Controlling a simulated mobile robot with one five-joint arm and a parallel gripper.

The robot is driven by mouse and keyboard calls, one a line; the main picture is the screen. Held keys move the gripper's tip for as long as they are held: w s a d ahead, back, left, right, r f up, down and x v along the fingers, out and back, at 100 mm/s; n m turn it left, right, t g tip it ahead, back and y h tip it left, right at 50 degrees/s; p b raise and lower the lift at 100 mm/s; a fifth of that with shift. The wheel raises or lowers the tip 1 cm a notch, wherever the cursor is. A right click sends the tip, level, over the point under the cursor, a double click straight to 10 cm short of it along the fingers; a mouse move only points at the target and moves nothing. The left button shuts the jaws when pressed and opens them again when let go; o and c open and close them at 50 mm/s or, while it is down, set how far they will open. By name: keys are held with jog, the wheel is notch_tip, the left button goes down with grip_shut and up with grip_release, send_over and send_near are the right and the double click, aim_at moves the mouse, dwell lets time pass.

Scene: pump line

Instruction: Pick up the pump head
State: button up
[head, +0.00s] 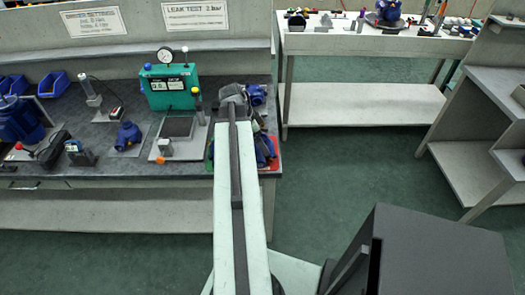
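Several blue parts show in the head view, and I cannot tell for certain which is the pump head. One small blue rounded part (129,135) sits on a light plate on the dark bench top. Another blue part (257,94) shows just right of my gripper (232,92), and more blue pieces (265,148) lie partly behind my arm near the bench's right end. My arm stretches forward over the front edge of the bench. My gripper is over the bench's right end, seen from behind. Its fingertips are hidden, so their opening does not show.
A green leak tester (168,86) with a round gauge stands left of my gripper. A large blue motor (18,120) and blue bins (52,84) are at far left. A second table (365,45) stands back right, and a grey shelf (488,128) at right. Green floor lies between.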

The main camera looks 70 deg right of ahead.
jog(key=c, duration=1.3)
notch_tip(320, 180, up, 10)
jog(key=p, duration=1)
jog(key=shift+c, duration=0.2)
